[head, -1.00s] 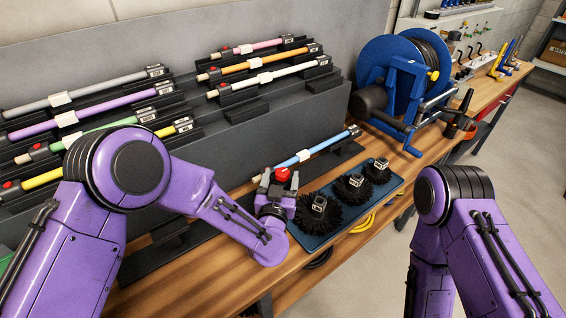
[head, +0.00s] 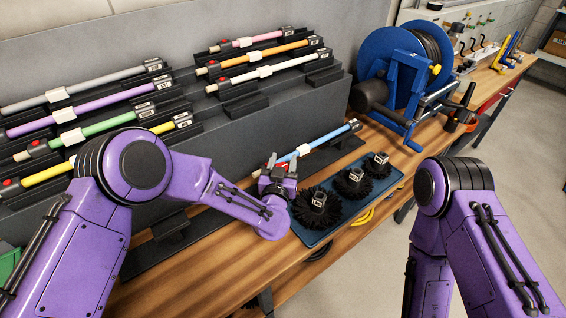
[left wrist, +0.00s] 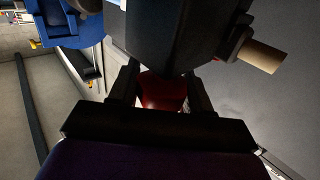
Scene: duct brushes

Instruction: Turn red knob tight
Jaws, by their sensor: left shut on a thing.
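The red knob (left wrist: 162,92) shows in the left wrist view between the two fingers of my left gripper (left wrist: 160,90). The gripper is shut on it. In the head view my left gripper (head: 279,166) is at the near end of the light-blue rod (head: 322,141), and its fingers hide most of the knob. The rod lies in a low black holder on the bench. A dark block (left wrist: 185,35) sits just beyond the knob in the left wrist view. My right arm shows at the right, but its gripper is out of view.
A blue tray (head: 312,238) with three black round brushes (head: 318,208) is close to the right of my left gripper. Several coloured rods lie on the stepped grey rack (head: 250,125) behind. A blue hose reel (head: 392,75) stands farther right.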

